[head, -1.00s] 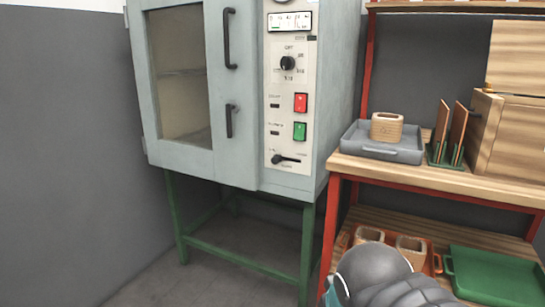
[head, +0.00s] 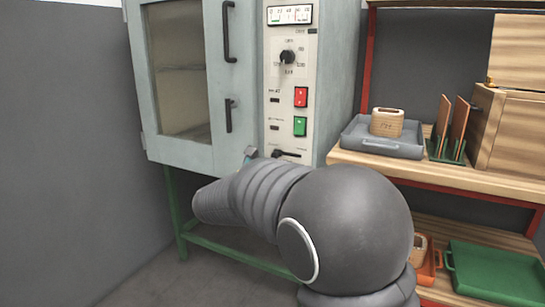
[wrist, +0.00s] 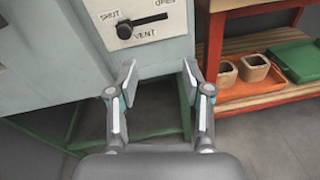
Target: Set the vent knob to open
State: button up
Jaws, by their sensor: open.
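The black vent knob (wrist: 124,30) sits at the left end of a dark slot on the pale panel, by the word SHUT; OPEN is printed at the right end. In the head view the vent knob (head: 279,153) is low on the oven's control panel, just above my arm. My gripper (wrist: 161,78) is open and empty, its two fingers apart, below the vent slot in the wrist picture. In the head view my arm hides most of the gripper. I see no contact with the knob.
Above the vent are a green button (head: 300,126), a red button (head: 301,97) and a round dial (head: 288,57). The oven door (head: 180,70) is at left. A wooden workbench (head: 440,175) with trays stands close at right. Wooden cups sit on an orange tray (wrist: 262,90) on its lower shelf.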

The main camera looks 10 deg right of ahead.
aim_at(274, 155)
jog(key=w+a+n+t, duration=0.2)
jog(key=w+a+n, duration=0.1)
jog(key=a, duration=0.1)
jog(key=p+x, duration=0.1)
jog(key=x, duration=1.3)
jog(key=shift+f, duration=0.2)
grip_shut()
